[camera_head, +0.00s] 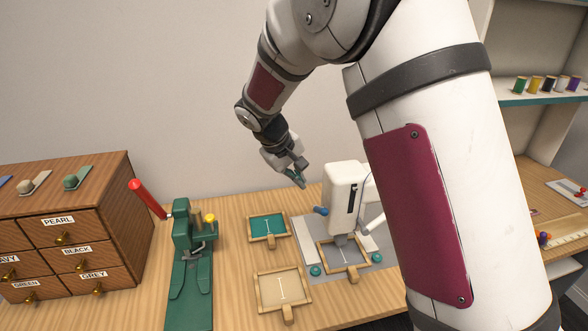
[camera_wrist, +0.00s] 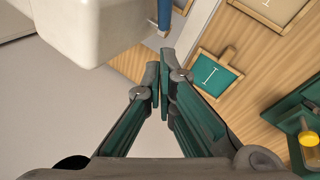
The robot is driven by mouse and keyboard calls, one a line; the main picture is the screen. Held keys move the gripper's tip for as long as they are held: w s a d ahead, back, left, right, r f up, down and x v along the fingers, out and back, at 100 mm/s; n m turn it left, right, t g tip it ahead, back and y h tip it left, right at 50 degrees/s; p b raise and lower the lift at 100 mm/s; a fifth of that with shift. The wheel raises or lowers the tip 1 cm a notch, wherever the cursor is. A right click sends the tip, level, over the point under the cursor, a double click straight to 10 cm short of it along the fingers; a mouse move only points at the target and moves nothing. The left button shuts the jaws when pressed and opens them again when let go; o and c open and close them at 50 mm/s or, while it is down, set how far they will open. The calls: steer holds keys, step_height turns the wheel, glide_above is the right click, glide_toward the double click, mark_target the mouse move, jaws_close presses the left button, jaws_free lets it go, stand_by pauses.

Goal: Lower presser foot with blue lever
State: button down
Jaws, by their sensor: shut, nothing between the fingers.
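A white sewing machine (camera_head: 343,195) stands on a grey plate on the table. Its blue lever (camera_head: 321,211) sticks out to the left of the machine body. In the wrist view the blue lever (camera_wrist: 165,14) shows at the top, beside the white machine body (camera_wrist: 92,25). The presser foot is too small to make out. My gripper (camera_head: 303,184) is above and to the left of the machine, shut and empty, pointing down. In the wrist view its fingertips (camera_wrist: 163,72) are together, apart from the lever, which lies beyond them.
A teal-filled frame (camera_head: 268,228) and a cream-filled frame (camera_head: 282,290) lie left of the machine. Another frame (camera_head: 343,259) lies at the machine. A green press (camera_head: 190,262) with a red handle and a labelled drawer cabinet (camera_head: 70,225) stand farther left.

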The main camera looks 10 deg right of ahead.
mark_target(318, 206)
steer(key=shift+s+d+f+p, duration=0.2)
steer(key=shift+d+f, duration=0.4)
steer(key=shift+f, duration=0.4)
steer(key=shift+s+d+f+p, duration=0.15)
steer(key=shift+d+f+p, duration=0.1)
steer(key=shift+d+f, duration=0.6)
steer(key=shift+s+d+f+p, duration=0.2)
steer(key=shift+d+f, duration=0.2)
steer(key=shift+f, duration=0.75)
